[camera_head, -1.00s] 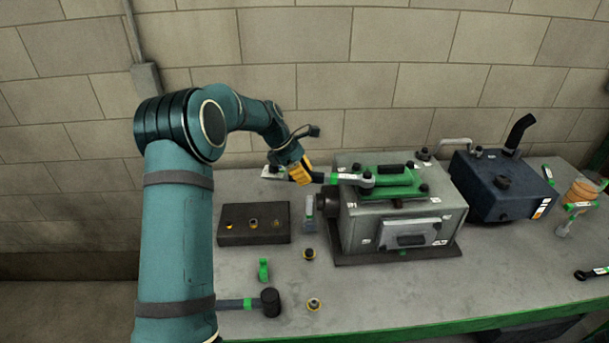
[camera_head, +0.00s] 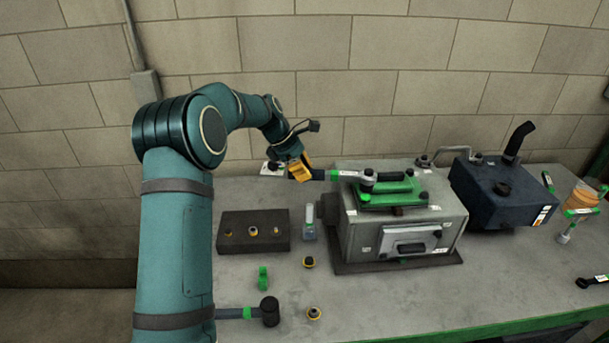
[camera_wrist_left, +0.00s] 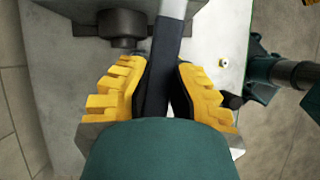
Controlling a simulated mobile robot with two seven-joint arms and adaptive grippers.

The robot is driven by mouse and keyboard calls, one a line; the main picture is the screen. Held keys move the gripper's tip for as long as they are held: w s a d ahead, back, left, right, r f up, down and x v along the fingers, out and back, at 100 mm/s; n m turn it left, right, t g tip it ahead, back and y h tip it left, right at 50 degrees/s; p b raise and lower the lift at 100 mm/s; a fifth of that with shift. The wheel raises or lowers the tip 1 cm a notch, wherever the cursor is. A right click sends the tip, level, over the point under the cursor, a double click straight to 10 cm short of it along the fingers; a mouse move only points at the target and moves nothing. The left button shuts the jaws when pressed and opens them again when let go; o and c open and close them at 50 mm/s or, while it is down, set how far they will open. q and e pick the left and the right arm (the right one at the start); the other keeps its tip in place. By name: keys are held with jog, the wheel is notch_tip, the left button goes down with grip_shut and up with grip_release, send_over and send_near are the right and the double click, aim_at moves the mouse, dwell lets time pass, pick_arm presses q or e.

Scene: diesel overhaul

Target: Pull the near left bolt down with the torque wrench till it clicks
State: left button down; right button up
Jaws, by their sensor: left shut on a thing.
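My left gripper (camera_head: 305,173) is shut on the dark handle of the torque wrench (camera_head: 342,174), which has a green band and a silver shaft. The handle also shows between the yellow fingers in the left wrist view (camera_wrist_left: 160,85). The wrench lies about level, its head over the left part of the green cover (camera_head: 395,192) on the grey engine block (camera_head: 375,222).
A dark blue tank (camera_head: 495,200) stands at right. The front of the bench is mostly clear.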

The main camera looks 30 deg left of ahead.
pick_arm(q)
jog(key=shift+r, duration=0.2)
jog(key=shift+r, duration=2.95)
jog(key=shift+s, duration=0.1)
jog(key=shift+s+d+b, duration=0.2)
jog(key=shift+b, duration=0.1)
jog(key=s+d+b, duration=0.2)
jog(key=s+d, duration=0.1)
jog(key=s, duration=0.2)
jog(key=shift+s, duration=0.3)
